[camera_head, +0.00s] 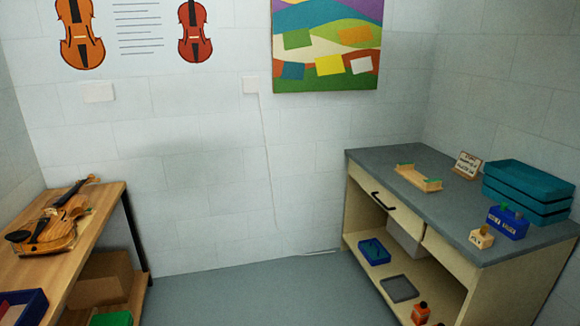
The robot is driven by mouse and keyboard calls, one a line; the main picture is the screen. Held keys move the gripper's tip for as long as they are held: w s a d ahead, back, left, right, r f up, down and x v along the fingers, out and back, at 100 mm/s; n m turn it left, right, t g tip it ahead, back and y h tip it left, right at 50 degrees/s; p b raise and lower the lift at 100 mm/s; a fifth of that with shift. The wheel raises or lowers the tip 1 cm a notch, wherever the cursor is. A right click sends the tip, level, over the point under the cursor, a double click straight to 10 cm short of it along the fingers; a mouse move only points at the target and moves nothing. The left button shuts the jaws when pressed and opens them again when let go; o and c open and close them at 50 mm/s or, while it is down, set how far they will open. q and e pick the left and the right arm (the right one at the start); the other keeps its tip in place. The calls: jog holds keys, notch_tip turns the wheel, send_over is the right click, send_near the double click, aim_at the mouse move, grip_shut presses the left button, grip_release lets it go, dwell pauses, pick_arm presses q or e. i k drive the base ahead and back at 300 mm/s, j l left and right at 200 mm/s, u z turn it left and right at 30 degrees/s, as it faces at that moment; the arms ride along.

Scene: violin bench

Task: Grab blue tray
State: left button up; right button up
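A small blue tray (374,251) lies on the lower shelf of the right-hand bench, with something green inside it. A stack of teal-blue trays (527,192) stands on the bench top at the far right. A dark blue open box (30,309) with a reddish inside sits at the front left corner of the wooden table, cut off by the picture edge. I cannot tell which of these the task names. Neither of my grippers shows in the head view.
A violin (55,225) lies on the left wooden table (100,215). The floor (250,295) between is clear.

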aim_at(372, 251)
jog(key=i+j, duration=0.15)
jog(key=i, duration=0.7)
jog(key=i+j+u, duration=0.1)
jog(key=i, duration=0.7)
jog(key=i+z, duration=0.4)
jog(key=i+j+z, duration=0.1)
jog(key=z, duration=0.35)
jog(key=i+j+z, duration=0.2)
jog(key=z, duration=0.2)
jog(key=i+j+z, duration=0.3)
jog(key=z, duration=0.15)
jog(key=i+j+z, duration=0.15)
jog(key=j+z, duration=0.25)
jog(key=l, duration=0.1)
